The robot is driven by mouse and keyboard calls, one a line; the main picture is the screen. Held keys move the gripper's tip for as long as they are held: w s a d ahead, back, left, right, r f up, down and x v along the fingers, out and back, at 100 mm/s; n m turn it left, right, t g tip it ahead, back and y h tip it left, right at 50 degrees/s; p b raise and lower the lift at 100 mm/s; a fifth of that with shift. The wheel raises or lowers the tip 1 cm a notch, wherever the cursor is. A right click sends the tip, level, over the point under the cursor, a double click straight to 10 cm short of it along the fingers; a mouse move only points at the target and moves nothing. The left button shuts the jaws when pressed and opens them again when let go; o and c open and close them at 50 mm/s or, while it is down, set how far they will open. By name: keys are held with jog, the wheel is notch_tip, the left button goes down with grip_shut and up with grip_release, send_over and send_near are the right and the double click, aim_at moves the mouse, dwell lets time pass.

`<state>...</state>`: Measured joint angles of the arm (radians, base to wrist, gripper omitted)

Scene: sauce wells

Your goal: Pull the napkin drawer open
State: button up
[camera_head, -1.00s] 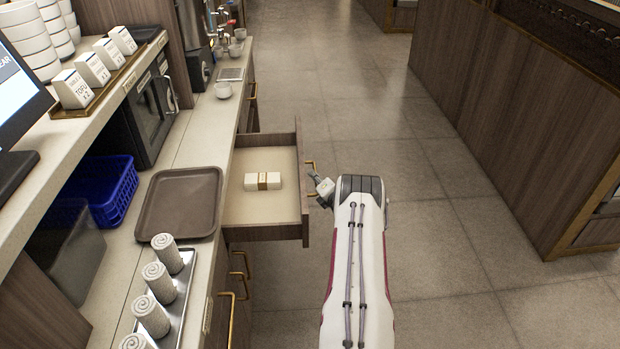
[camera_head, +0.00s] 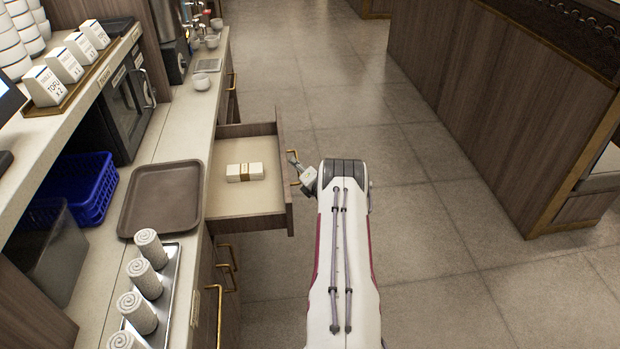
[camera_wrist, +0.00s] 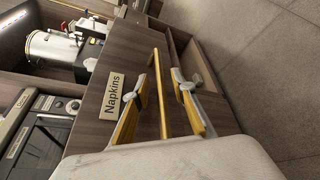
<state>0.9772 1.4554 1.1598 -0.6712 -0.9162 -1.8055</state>
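The napkin drawer (camera_head: 258,225) stands pulled out from the counter in the head view, with a banded white napkin stack (camera_head: 245,172) inside. In the wrist view, its dark wood front (camera_wrist: 128,62) carries a "Napkins" label (camera_wrist: 111,94) and a gold bar handle (camera_wrist: 160,95). My gripper (camera_wrist: 163,74) is at this handle, one yellow-padded finger on each side of the bar. A gap shows between the bar and the right finger; the left fingertip is close to the bar, and contact cannot be told. In the head view, my gripper is small beside the drawer front.
A brown tray (camera_head: 128,228), a metal tray (camera_head: 172,290) of rolled towels and a blue basket (camera_head: 100,200) are on the left counter. Other gold handles (camera_head: 219,315) stick out below the near counter edge. Open floor (camera_head: 430,220) lies to the right, before a wooden partition (camera_head: 490,110).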

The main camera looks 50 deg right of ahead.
jog(key=v, duration=1.1)
dwell(0.5)
jog(key=shift+s, duration=0.1)
dwell(0.5)
